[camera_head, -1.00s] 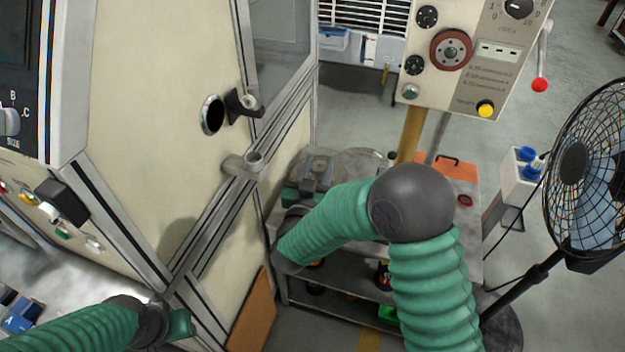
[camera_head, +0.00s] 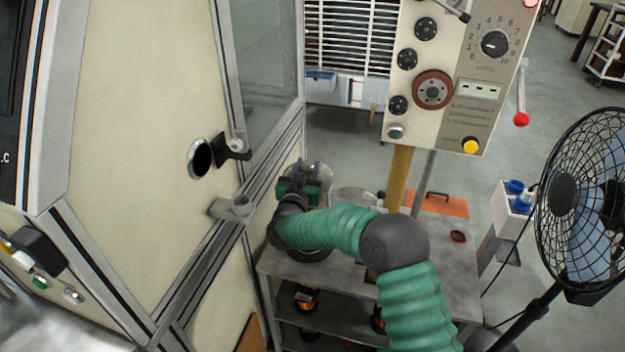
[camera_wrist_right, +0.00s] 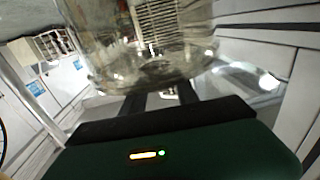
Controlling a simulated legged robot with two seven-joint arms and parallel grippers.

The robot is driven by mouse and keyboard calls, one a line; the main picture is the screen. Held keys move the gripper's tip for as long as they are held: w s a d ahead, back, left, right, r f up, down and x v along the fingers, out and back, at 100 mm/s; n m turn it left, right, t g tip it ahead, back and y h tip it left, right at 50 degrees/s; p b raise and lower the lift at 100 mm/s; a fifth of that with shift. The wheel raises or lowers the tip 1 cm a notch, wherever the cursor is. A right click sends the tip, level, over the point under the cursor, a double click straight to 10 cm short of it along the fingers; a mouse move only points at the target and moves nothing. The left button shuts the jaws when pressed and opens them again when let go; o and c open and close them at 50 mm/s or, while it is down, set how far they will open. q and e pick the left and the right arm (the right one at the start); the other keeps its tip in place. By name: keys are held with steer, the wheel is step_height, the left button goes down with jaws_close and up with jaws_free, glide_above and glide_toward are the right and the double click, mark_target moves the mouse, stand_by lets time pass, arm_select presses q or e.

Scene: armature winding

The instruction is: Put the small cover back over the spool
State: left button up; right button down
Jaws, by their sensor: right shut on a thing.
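My right gripper (camera_head: 297,190) is at the end of the green arm, above the far left part of the grey cart. It is shut on a clear cover (camera_wrist_right: 150,50), which fills the top of the right wrist view in front of the dark fingers. In the head view the cover is see-through and hard to outline around the gripper. A dark round base (camera_head: 311,256) shows on the cart top, partly behind my right arm. I cannot tell whether the spool stands there; the arm hides much of that area. My left gripper is not in the head view.
The cart top (camera_head: 345,268) carries a pale round object (camera_head: 353,195) and an orange panel (camera_head: 445,205). Spools (camera_head: 306,298) sit on its shelf. A control box (camera_head: 455,75) on a post stands behind, a fan (camera_head: 590,190) at right, a machine cabinet (camera_head: 120,150) at left.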

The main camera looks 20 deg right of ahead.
step_height(320, 180, down, 9)
steer(key=b, duration=0.5)
steer(key=shift+s+f, duration=0.1)
steer(key=shift+f+b, duration=0.8)
steer(key=shift+f, duration=0.4)
steer(key=c, duration=0.8)
jaws_free()
steer(key=shift+c, duration=0.2)
steer(key=v, duration=1.7)
